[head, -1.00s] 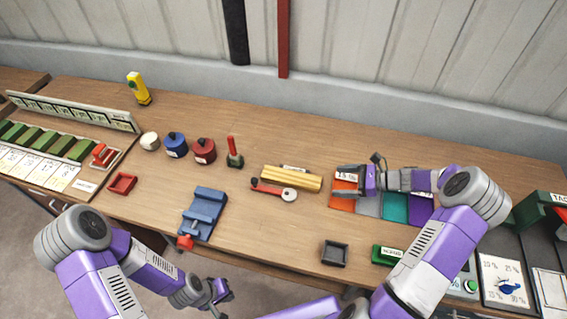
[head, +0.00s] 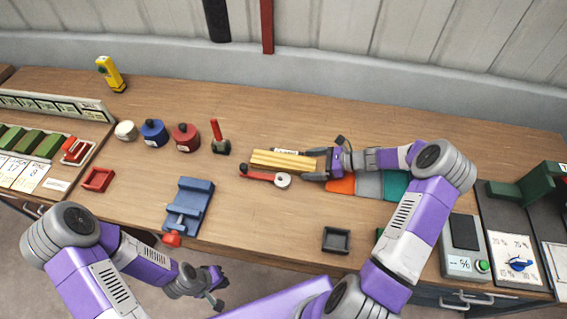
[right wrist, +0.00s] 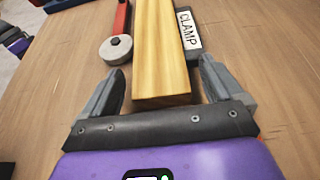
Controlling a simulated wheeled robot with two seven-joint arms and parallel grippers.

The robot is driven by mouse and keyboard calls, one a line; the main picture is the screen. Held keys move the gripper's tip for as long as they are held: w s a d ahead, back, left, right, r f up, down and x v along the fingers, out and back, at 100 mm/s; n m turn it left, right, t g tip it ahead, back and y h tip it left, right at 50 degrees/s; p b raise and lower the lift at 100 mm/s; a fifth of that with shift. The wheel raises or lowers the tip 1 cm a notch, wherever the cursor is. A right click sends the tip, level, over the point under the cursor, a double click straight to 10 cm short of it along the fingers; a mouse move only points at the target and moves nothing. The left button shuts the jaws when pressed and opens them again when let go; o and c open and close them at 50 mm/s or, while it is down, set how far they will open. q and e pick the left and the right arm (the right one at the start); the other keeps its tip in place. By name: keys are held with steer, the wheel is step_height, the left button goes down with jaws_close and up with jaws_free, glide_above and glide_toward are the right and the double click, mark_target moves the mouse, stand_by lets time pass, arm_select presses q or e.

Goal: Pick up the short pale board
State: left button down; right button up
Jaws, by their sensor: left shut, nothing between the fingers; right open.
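The short pale board (head: 283,161) lies on the workbench in the middle of the head view. In the right wrist view the board (right wrist: 158,50) runs away from me, its near end just between the fingertips. My right gripper (head: 315,164) is open around the board's right end. In the right wrist view both fingers of this gripper (right wrist: 160,88) stand apart from the board, one on each side. My left gripper (head: 217,290) is shut and empty, low in front of the bench's front edge.
A red-handled tool with a round grey end (head: 265,176) lies close along the board's near side. A plate labelled CLAMP (right wrist: 188,32) lies along its other side. A blue vise (head: 188,205) and a small dark tray (head: 336,240) stand nearer the front. Coloured mats (head: 369,184) lie under my right arm.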

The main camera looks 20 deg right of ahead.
steer(key=shift+w+a+f, duration=0.15)
steer(key=shift+w+a, duration=0.1)
steer(key=shift+a, duration=0.2)
steer(key=c, duration=1.2)
